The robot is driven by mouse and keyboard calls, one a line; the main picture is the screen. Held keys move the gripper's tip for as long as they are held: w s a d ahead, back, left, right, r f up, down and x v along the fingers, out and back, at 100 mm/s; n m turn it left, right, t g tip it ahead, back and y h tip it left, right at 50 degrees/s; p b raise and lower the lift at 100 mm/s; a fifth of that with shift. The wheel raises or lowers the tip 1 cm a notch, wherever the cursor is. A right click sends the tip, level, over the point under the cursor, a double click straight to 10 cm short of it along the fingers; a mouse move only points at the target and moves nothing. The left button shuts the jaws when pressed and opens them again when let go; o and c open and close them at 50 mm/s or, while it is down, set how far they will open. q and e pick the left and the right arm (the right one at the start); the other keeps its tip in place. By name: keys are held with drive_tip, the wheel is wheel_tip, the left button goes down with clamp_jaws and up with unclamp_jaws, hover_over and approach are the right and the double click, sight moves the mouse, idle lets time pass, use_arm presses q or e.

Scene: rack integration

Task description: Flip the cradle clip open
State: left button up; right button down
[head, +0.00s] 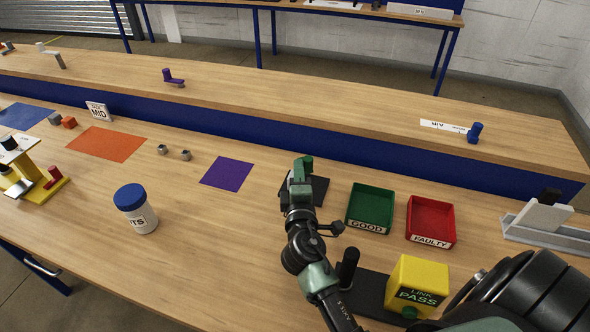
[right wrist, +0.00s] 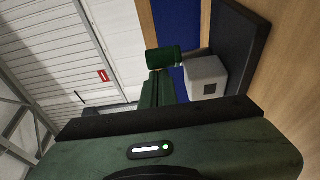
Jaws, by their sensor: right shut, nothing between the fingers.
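My right gripper (head: 299,182) is over the small black plate (head: 319,188) on the near bench, left of the green bin. In the right wrist view, its fingers (right wrist: 158,90) are shut with nothing between them. A green cylindrical piece (right wrist: 164,59), which looks like the cradle clip, is close beyond the fingertips; I cannot tell whether they touch. A pale grey block (right wrist: 207,77) stands beside it on the dark plate (right wrist: 248,45). In the head view, the green piece (head: 307,163) shows just past the gripper, which hides most of the cradle. My left gripper is not in view.
A green GOOD bin (head: 370,186) and a red FAULTY bin (head: 431,200) stand to the right. A yellow LINK PASS box (head: 417,284) is near the front. A purple mat (head: 227,174) and a blue-lidded jar (head: 136,208) are left. The bench between jar and gripper is clear.

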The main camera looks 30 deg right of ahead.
drive_tip(key=shift+s+d, duration=0.1)
drive_tip(key=shift+d, duration=0.1)
idle(0.5)
wheel_tip(320, 180, up, 20)
drive_tip(key=p, duration=0.4)
drive_tip(key=shift+p, duration=0.4)
drive_tip(key=shift+f, duration=0.1)
